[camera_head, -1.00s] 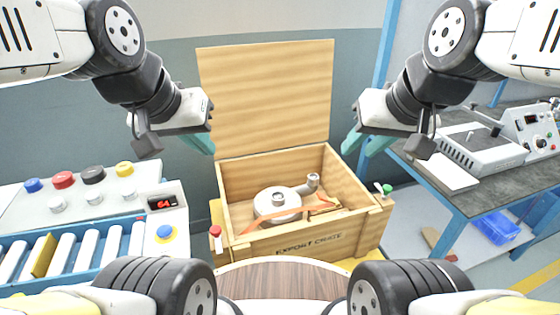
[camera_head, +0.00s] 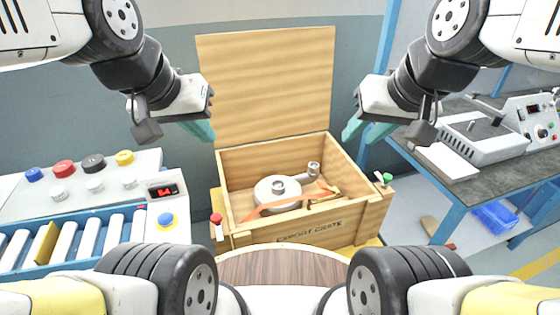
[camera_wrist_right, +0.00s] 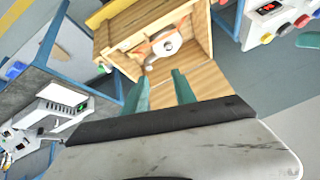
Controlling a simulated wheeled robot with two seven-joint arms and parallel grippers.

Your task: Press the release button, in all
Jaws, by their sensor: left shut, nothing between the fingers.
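No button carries a readable release label. A control panel (camera_head: 120,170) at the left bears blue (camera_head: 33,174), red (camera_head: 63,168), black (camera_head: 93,163) and yellow (camera_head: 124,157) buttons, with several white knobs in front. A blue button on a yellow ring (camera_head: 167,219) sits at its near right corner. A red-topped post (camera_head: 216,222) and a green-topped knob (camera_head: 386,179) flank the crate. My left gripper (camera_head: 204,131) is shut and empty, raised left of the crate lid. My right gripper (camera_head: 354,131) is raised at the lid's right; its fingers stand apart and empty in the right wrist view (camera_wrist_right: 160,94).
An open wooden crate (camera_head: 300,233) holds a pale round blower (camera_head: 277,190) with an orange strap (camera_head: 287,204). Its lid (camera_head: 265,85) stands upright behind. A roller conveyor (camera_head: 68,241) lies left, a grey bench with a machine (camera_head: 484,138) right. A round wooden top (camera_head: 284,265) is in front.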

